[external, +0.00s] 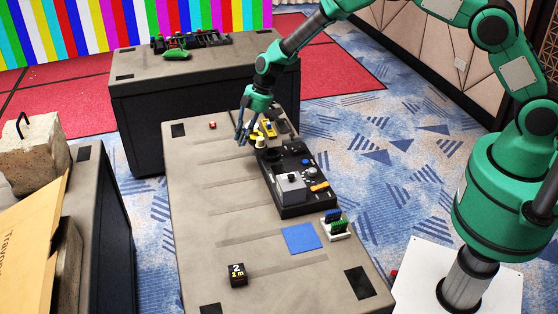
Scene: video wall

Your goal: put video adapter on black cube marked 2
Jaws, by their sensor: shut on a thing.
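The black cube marked 2 (237,275) sits on the near left part of the grey table (205,240), with pale markings on its faces. Nothing is seen on top of it. My gripper (246,136) is over the far half of the table, well away from the cube, with its fingers pointing down. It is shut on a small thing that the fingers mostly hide. I cannot tell from this view whether that is the video adapter. A small cream piece and a yellow piece (269,128) are close to the fingers on the right.
A black control panel (305,205) with knobs lies right of centre. A blue square (301,238) and a white holder with green and blue parts (337,228) are nearer. A small red item (212,125) lies at the far left. The left middle of the table is clear.

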